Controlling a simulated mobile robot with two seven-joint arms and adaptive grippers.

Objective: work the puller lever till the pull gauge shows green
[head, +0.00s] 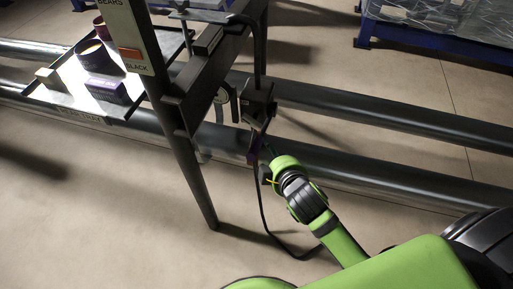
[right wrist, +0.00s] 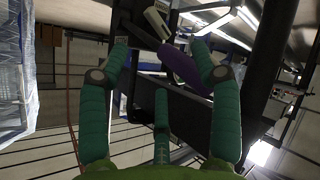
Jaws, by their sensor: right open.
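The puller (head: 257,105) is a dark block on the side of the black stand. A dark lever hangs from it, ending in a purple grip (head: 253,151). The purple grip (right wrist: 185,70) also shows in the right wrist view, between and beyond the finger tips. My right gripper (head: 265,158) is close to the grip; its teal fingers are spread and empty in the wrist view. I cannot tell whether a finger touches the grip. A white plate (head: 134,32) reads BEARS above and SLACK below, with an orange-red marker near SLACK; no green shows. My left gripper is out of view.
Two long dark pipes (head: 400,120) run across behind the stand. A stand leg (head: 190,165) stands left of my arm. A tray (head: 40,92) with a purple box and cups lies at left. A cable loops on the floor. Blue racking (head: 440,42) is at back right.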

